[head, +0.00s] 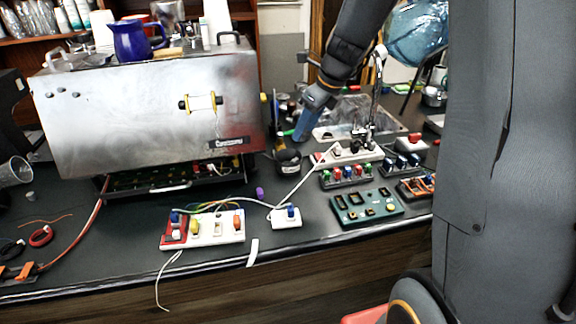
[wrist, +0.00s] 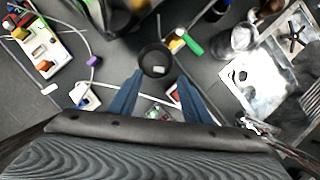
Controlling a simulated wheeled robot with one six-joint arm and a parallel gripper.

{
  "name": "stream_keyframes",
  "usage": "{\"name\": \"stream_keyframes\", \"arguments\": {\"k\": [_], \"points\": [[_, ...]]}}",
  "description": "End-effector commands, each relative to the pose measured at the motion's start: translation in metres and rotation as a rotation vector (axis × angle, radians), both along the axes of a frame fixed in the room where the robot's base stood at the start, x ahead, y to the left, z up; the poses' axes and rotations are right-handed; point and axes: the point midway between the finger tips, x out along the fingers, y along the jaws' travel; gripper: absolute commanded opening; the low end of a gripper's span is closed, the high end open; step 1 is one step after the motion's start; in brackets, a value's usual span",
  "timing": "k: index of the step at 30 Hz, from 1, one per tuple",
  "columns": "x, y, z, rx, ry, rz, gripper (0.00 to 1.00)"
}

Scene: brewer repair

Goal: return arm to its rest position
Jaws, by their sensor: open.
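My arm reaches down from the top of the head view, right of the steel machine. My gripper (head: 303,134) has blue fingers and hangs above the counter near the sink, close to a dark bottle-like object (head: 288,160). In the wrist view my gripper (wrist: 160,76) is open, its fingers apart with nothing held between them. A dark round object (wrist: 155,58) shows beyond the gap; I cannot tell how far below it is.
The steel brewer (head: 150,110) stands at left with a blue pitcher (head: 135,40) on top. The sink (head: 330,131) and tap are behind and right of my gripper. A white switch panel (head: 218,229), a green board (head: 367,207) and several colored modules lie on the counter. Cables cross it.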

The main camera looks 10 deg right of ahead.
Motion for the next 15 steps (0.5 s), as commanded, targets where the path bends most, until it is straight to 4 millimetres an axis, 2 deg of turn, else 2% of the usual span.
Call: {"name": "stream_keyframes", "arguments": {"k": [11, 15], "points": [[-0.001, 0.0, 0.001, -0.002, 0.0, 0.004, 0.44], [-0.012, 0.003, -0.005, -0.046, -0.013, 0.108, 0.44]]}}
